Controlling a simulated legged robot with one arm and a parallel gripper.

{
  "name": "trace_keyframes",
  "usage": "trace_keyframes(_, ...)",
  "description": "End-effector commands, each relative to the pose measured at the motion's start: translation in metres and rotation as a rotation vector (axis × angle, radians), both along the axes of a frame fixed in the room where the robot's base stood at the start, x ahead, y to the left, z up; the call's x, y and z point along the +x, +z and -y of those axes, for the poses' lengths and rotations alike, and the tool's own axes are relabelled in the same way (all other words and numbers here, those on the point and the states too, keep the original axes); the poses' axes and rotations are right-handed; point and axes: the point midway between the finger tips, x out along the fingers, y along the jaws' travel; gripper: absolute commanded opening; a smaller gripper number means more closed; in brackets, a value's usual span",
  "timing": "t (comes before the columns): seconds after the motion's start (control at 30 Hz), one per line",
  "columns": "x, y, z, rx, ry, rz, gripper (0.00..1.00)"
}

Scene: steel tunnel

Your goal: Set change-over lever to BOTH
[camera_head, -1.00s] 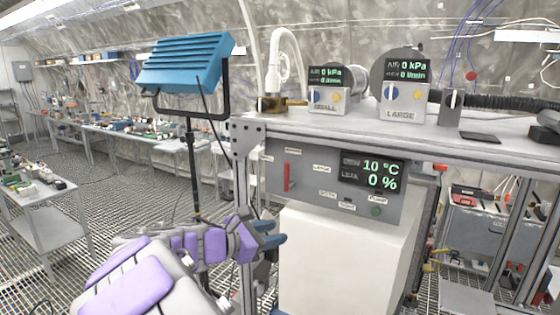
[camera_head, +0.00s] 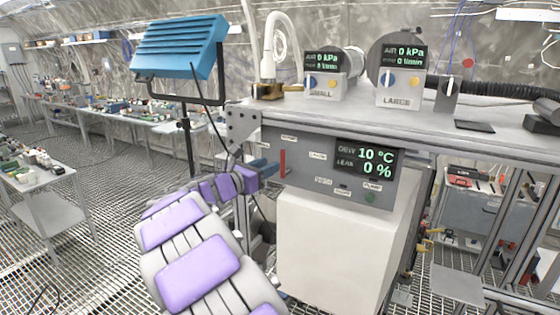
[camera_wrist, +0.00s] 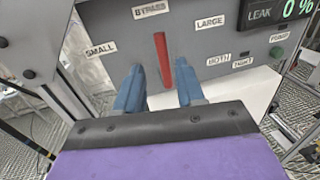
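The change-over lever (camera_head: 282,161) is a red vertical bar on the grey front panel (camera_head: 326,197) of the bench. In the wrist view the lever (camera_wrist: 163,58) stands below the BYPASS label (camera_wrist: 153,10), its top nearest that label. SMALL (camera_wrist: 100,49) is to its left and LARGE (camera_wrist: 210,22) to its right. The BOTH label (camera_wrist: 219,60) is lower right. My gripper (camera_wrist: 159,80) is open, its two blue fingers apart with the lever's lower part showing between them. I cannot tell contact. In the head view my gripper (camera_head: 265,167) is just left of the lever.
A white box (camera_head: 340,245) stands below the panel. A blue lamp (camera_head: 180,47) on a stand is left of the bench. SMALL (camera_head: 323,87) and LARGE (camera_head: 398,90) gauge units stand on top.

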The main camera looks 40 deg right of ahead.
Motion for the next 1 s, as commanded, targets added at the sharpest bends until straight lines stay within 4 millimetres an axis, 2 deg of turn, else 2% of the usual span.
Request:
trace_keyframes(0.03, 0.001, -0.002, 0.013, 0.003, -0.005, -0.001, 0.38)
trace_keyframes(0.1, 0.003, -0.002, 0.025, 0.002, -0.006, -0.002, 0.38)
trace_keyframes(0.33, 0.009, 0.0, 0.053, 0.0, -0.003, -0.001, 0.38)
trace_keyframes(0.8, 0.012, 0.001, 0.064, -0.002, -0.001, 0.0, 0.37)
trace_keyframes(1.0, 0.012, 0.001, 0.064, -0.001, -0.002, -0.001, 0.18)
